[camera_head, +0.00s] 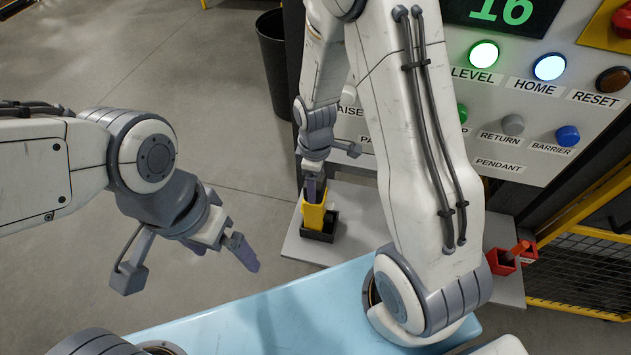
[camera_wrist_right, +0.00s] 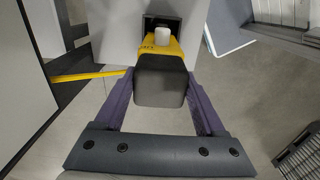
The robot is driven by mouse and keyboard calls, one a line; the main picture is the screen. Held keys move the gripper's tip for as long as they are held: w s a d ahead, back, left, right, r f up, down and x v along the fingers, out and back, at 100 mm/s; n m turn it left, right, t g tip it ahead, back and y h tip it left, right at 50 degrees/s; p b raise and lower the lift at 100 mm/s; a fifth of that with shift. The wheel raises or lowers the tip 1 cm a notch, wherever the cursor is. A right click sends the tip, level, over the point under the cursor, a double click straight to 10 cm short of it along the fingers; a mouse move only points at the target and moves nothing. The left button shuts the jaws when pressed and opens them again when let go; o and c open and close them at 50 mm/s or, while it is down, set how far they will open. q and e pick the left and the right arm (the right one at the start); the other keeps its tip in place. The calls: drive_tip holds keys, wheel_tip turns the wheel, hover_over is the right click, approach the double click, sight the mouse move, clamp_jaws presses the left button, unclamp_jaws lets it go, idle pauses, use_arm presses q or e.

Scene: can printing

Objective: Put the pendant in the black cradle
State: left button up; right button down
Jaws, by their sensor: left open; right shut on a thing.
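The pendant (camera_head: 313,214) is yellow with a dark grey end. It stands roughly upright at the black cradle (camera_head: 331,228) on the grey shelf, its lower end overlapping the cradle. I cannot tell whether it is fully seated. My right gripper (camera_head: 314,189) is above it, shut on its grey upper end. In the right wrist view the pendant (camera_wrist_right: 161,82) sits between both purple fingers, its yellow part and a white button pointing toward the dark cradle (camera_wrist_right: 164,21). My left gripper (camera_head: 228,250) is open and empty, to the left of the shelf.
The grey shelf (camera_head: 372,217) sticks out below the button panel (camera_head: 500,105). A black bin (camera_head: 273,60) stands behind, and a yellow-framed mesh fence (camera_head: 588,262) is at the right. Open floor lies at the left.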

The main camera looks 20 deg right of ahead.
drive_tip(key=shift+f, duration=0.45)
drive_tip(key=shift+f, duration=0.15)
unclamp_jaws()
